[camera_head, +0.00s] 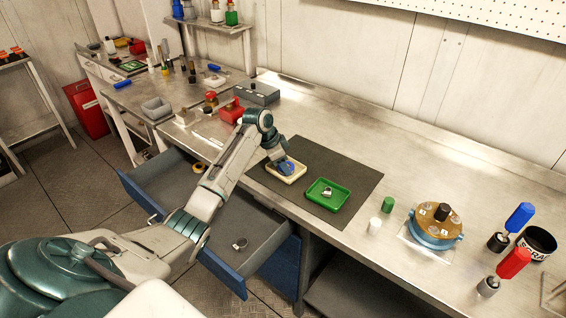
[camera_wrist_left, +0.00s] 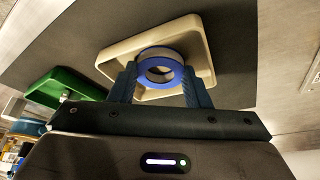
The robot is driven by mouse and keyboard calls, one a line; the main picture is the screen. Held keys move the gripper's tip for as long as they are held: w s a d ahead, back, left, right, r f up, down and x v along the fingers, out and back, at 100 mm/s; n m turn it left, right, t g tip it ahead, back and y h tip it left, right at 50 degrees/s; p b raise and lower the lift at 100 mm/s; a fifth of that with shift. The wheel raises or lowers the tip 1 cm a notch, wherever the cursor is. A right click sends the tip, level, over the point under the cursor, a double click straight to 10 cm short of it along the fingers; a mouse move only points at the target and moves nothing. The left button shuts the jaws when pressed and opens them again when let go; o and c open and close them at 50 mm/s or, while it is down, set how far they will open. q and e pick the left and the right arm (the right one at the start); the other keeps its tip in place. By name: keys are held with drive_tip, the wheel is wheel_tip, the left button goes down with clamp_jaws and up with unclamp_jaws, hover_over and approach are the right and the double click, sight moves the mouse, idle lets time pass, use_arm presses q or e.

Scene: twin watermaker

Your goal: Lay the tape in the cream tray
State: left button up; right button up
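The cream tray (camera_head: 298,174) lies on the dark mat on the bench and also shows behind the fingers in the left wrist view (camera_wrist_left: 208,48). A blue roll of tape (camera_wrist_left: 161,78) with a pale inner ring sits between my left fingers, touching both. My left gripper (camera_head: 287,168) is shut on the tape, over the tray. In the left wrist view the gripper (camera_wrist_left: 161,84) shows both fingers, one on each side of the roll. I cannot tell whether the tape touches the tray floor. My right gripper is not in view.
A green tray (camera_head: 327,194) with a small metal part stands right of the cream tray on the mat (camera_head: 352,178). A blue-based pump (camera_head: 433,228) and screwdrivers stand right.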

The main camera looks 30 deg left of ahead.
use_arm(q)
drive_tip(key=o, duration=0.3)
drive_tip(key=shift+o, duration=0.2)
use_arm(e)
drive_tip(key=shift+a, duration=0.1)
use_arm(q)
drive_tip(key=shift+r, duration=0.1)
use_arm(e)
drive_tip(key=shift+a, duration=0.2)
use_arm(q)
drive_tip(key=shift+s+a+r, duration=0.1)
drive_tip(key=shift+a+r, duration=0.05)
drive_tip(key=shift+r, duration=0.2)
drive_tip(key=b+v, duration=0.2)
drive_tip(key=v, duration=0.9)
drive_tip(key=shift+r+b, duration=0.2)
drive_tip(key=shift+b, duration=0.1)
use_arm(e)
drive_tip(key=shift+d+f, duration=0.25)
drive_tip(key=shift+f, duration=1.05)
